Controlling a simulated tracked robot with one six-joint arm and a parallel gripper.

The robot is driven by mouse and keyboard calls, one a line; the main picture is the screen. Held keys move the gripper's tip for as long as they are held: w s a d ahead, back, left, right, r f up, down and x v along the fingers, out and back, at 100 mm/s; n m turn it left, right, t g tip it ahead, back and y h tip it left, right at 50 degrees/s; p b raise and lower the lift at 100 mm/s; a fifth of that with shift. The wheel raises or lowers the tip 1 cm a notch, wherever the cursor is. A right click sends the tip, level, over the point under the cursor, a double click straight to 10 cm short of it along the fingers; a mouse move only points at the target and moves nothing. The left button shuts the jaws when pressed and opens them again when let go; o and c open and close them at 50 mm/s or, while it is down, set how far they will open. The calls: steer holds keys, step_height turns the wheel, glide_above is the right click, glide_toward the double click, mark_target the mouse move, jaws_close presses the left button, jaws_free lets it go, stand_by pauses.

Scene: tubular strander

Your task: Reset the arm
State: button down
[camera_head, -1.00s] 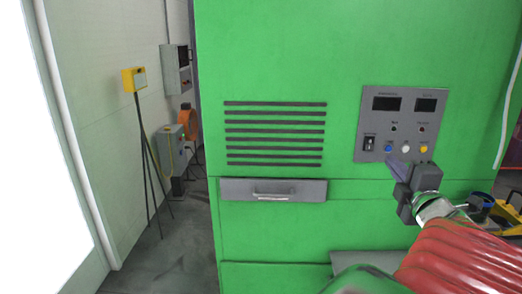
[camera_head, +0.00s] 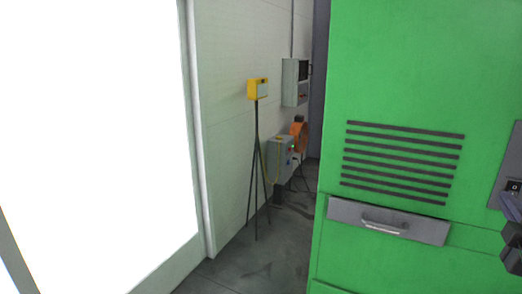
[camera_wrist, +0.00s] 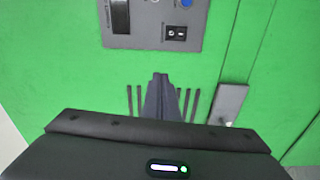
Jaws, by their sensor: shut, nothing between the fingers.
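My gripper (camera_wrist: 160,82) is shut and empty in the wrist view, its dark fingers together in front of the green cabinet. In the head view only part of my gripper (camera_head: 512,212) shows at the right edge, over the cabinet front near the control panel. The grey control panel (camera_wrist: 148,35) is beyond the fingertips in the wrist view, with a black rocker switch and a blue button. The panel (camera_head: 505,178) is cut off at the right edge of the head view. Most of my arm is out of view.
The green cabinet (camera_head: 415,70) fills the right, with vent slots and a grey drawer handle (camera_head: 385,222). A yellow box (camera_head: 258,88) on a tripod, a grey wall box (camera_head: 296,82) and an orange item (camera_head: 299,138) stand left of it. Grey floor (camera_head: 250,268) is open between.

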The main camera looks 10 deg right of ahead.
steer(key=w+a+m+y, duration=0.2)
steer(key=w+a+y, duration=0.1)
steer(key=w+a, duration=1)
steer(key=s+a+f+m+g+y, duration=0.2)
steer(key=s+a+f, duration=0.4)
steer(key=a, duration=0.3)
steer(key=s+a+f+m+g+y, duration=0.2)
steer(key=s+a+f, duration=0.4)
steer(key=a, duration=0.4)
steer(key=s+a+f+m+g+y, duration=0.3)
steer(key=s+a+f, duration=0.4)
steer(key=a, duration=0.3)
steer(key=m+g, duration=0.1)
steer(key=g, duration=0.1)
steer(key=shift+s+g, duration=0.25)
steer(key=shift+g, duration=0.15)
